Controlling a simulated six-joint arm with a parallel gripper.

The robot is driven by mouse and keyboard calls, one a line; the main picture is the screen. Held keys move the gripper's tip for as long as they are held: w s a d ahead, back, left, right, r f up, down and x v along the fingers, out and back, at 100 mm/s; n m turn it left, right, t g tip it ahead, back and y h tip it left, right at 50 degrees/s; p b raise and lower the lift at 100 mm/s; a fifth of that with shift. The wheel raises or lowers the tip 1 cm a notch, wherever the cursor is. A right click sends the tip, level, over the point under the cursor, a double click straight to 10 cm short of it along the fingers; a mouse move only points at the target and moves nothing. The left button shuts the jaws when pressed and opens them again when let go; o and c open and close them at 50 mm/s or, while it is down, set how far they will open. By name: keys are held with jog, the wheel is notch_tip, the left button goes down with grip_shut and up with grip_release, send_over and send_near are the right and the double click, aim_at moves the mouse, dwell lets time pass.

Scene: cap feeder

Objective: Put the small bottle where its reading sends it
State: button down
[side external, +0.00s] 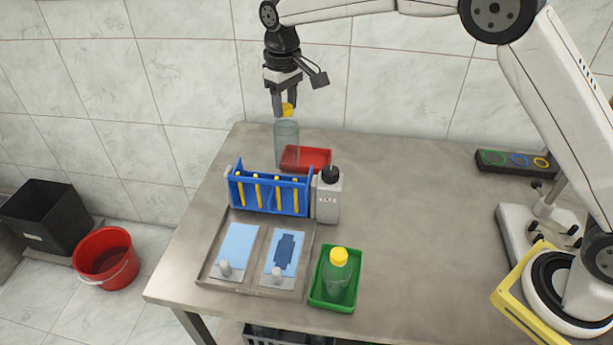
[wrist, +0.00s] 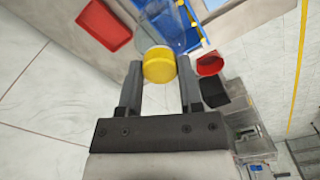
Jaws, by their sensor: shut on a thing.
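My gripper (side external: 286,108) is shut on the yellow cap (wrist: 159,66) of a clear bottle (side external: 287,142). The bottle hangs upright behind the blue rack, beside the red tray (side external: 318,160); I cannot tell how far its base is above the table. The wrist view shows the cap between my fingers and part of the clear body beyond it. A second bottle (side external: 337,275) with a yellow cap stands in the green tray (side external: 355,294). A grey bottle (side external: 328,200) with a black cap stands beside the rack; its small marking is unreadable.
The blue rack (side external: 268,207) holds several yellow sticks. A metal tray (side external: 211,278) carries two light blue pads, one with a dark blue bottle shape. A panel (side external: 503,164) with coloured rings is at the right. A red bucket (side external: 106,260) and black bin stand left, off the table.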

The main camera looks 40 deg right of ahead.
jog(key=shift+s+d+r, duration=0.15)
jog(key=shift+s+d, duration=0.05)
jog(key=shift+d, duration=0.25)
jog(key=s+d+r+m, duration=0.1)
jog(key=s+d+m, duration=0.4)
jog(key=s+d, duration=0.4)
jog(key=s+d+m, duration=0.4)
jog(key=s+d, duration=0.2)
jog(key=d, duration=0.6)
jog(key=s+d+f+m, duration=0.1)
jog(key=s+d+m, duration=0.2)
jog(key=s, duration=0.5)
jog(key=s+d+f+m, duration=0.2)
jog(key=s+d+m, duration=0.1)
jog(key=s, duration=0.6)
jog(key=s+d+f+m, duration=0.1)
jog(key=s+d+m, duration=0.2)
jog(key=s, duration=0.6)
jog(key=shift+s+d+f, duration=0.15)
jog(key=shift+d+f, duration=0.2)
jog(key=shift+d, duration=0.85)
